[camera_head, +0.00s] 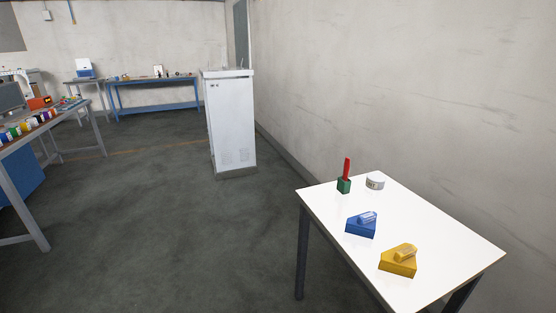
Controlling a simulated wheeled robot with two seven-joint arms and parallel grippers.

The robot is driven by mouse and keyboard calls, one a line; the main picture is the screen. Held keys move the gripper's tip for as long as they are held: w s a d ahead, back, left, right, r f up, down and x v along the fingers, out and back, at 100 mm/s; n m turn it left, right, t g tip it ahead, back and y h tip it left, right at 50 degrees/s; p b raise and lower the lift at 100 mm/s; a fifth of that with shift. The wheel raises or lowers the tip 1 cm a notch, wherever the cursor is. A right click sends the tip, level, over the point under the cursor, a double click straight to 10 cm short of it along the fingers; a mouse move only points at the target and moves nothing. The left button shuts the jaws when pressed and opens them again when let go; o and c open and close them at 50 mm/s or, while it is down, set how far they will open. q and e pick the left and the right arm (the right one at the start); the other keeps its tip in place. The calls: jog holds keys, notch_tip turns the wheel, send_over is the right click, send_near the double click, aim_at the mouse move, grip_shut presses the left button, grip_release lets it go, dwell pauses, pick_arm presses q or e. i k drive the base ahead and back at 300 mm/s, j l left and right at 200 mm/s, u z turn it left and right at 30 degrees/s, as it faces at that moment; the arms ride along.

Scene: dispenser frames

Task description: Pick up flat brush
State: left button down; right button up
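A red upright object (347,167), which looks like the handle of the flat brush, stands at the far left part of the white table (440,240). Its lower end goes into or behind a small green block-like holder (344,186), so any bristles are hidden. It is too small to tell more. Neither of my grippers is in view.
A white round roll or tin (375,181) stands just right of the holder. A blue wedge-shaped dispenser (358,230) and a yellow one (397,267) sit nearer. A wall (420,90) runs behind the table. Open floor (190,230) lies left of it.

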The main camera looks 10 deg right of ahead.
aim_at(346, 162)
jog(key=i+j, duration=0.15)
jog(key=i, duration=0.6)
jog(key=i+j, duration=0.1)
jog(key=i, duration=0.65)
jog(key=i+j+z, duration=0.1)
jog(key=i+z, duration=0.2)
jog(key=z, duration=0.2)
jog(key=i+j+z, duration=0.25)
jog(key=z, duration=0.25)
jog(key=i+j+z, duration=0.3)
jog(key=z, duration=0.2)
jog(key=i+j+z, duration=0.15)
jog(key=j+z, duration=0.35)
